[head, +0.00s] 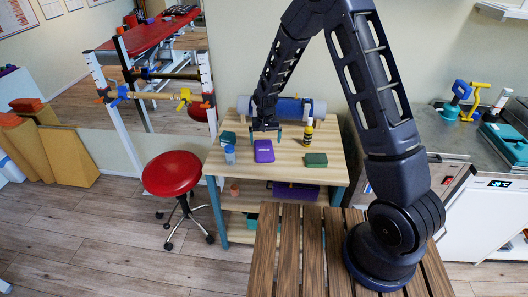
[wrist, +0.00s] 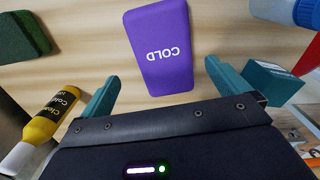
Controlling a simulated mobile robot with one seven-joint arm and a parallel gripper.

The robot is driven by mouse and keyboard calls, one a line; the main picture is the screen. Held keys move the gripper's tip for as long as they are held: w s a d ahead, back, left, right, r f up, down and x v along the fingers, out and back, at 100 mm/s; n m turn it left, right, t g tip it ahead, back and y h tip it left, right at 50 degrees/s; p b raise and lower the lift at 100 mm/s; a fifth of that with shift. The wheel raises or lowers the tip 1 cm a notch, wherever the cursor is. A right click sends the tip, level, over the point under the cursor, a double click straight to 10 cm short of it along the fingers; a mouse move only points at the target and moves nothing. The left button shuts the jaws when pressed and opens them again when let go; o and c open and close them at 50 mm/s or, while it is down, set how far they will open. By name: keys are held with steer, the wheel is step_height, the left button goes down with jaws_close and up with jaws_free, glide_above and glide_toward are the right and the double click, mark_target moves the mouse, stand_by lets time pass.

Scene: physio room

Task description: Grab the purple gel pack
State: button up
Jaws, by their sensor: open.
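The purple gel pack (head: 264,151) lies flat on the wooden table, near its middle. In the wrist view the purple gel pack (wrist: 161,47) shows the white word COLD and lies just ahead of the fingers. My gripper (head: 266,133) hangs over the table, just behind the pack in the head view. In the wrist view my gripper (wrist: 158,85) has its two teal fingers spread apart, with nothing held between them. The near end of the pack appears between the fingertips; I cannot tell the height gap.
On the table (head: 289,180) stand a yellow bottle (head: 307,133), a dark green block (head: 316,160), a blue-capped bottle (head: 230,154), a teal box (head: 228,138) and a blue roll (head: 290,107) at the back. A red stool (head: 171,173) stands to the left.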

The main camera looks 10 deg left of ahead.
mark_target(264, 148)
steer(key=shift+w+a+f, duration=0.1)
steer(key=shift+a+f, duration=0.1)
steer(key=shift+f, duration=1.2)
steer(key=shift+w+a+f, duration=0.1)
steer(key=shift+a+f, duration=0.05)
steer(key=shift+f, duration=1.2)
steer(key=shift+c, duration=0.4)
steer(key=c, duration=1.1)
